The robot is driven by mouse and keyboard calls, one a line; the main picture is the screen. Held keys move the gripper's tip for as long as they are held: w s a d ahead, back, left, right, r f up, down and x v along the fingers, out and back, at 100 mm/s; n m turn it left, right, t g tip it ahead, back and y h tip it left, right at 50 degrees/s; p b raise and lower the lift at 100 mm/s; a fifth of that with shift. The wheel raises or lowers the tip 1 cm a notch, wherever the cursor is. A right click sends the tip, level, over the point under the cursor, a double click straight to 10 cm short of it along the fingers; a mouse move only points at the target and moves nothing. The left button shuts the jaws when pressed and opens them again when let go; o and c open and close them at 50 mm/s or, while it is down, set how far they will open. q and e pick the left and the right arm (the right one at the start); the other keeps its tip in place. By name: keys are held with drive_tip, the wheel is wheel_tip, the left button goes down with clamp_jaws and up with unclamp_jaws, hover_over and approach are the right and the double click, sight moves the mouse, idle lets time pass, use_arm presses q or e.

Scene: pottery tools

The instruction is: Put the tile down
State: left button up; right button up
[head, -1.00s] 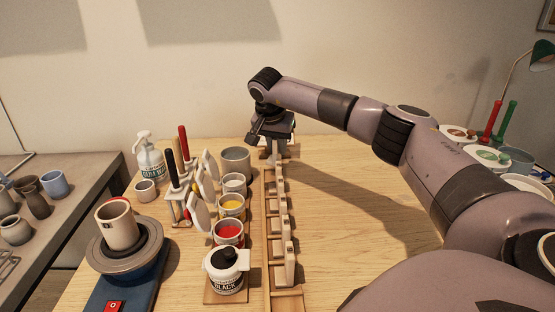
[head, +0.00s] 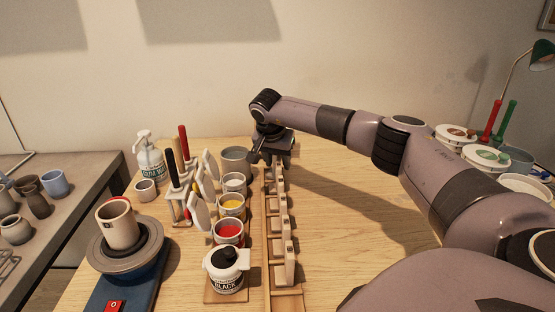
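My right gripper (head: 275,160) is at the far end of the long wooden rack (head: 284,303), pointing down, low over its last place. Its fingers are small and dark here, and any tile between them is hidden by the gripper body, so I cannot tell if they are open or shut. Several pale tiles stand upright in a row in the rack; the nearest tile (head: 290,262) is at the front, and another tile (head: 284,226) stands behind it. My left gripper is not in view.
Left of the rack stand a grey cup (head: 235,158), a yellow paint pot (head: 231,203), a red paint pot (head: 228,231) and a black-labelled jar (head: 226,270). A tool stand (head: 180,207) is further left. The wooden table (head: 350,230) right of the rack is clear under my arm.

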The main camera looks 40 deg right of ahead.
drive_tip(key=v, duration=1.2)
drive_tip(key=shift+r+b, duration=0.15)
drive_tip(key=shift+b, duration=0.25)
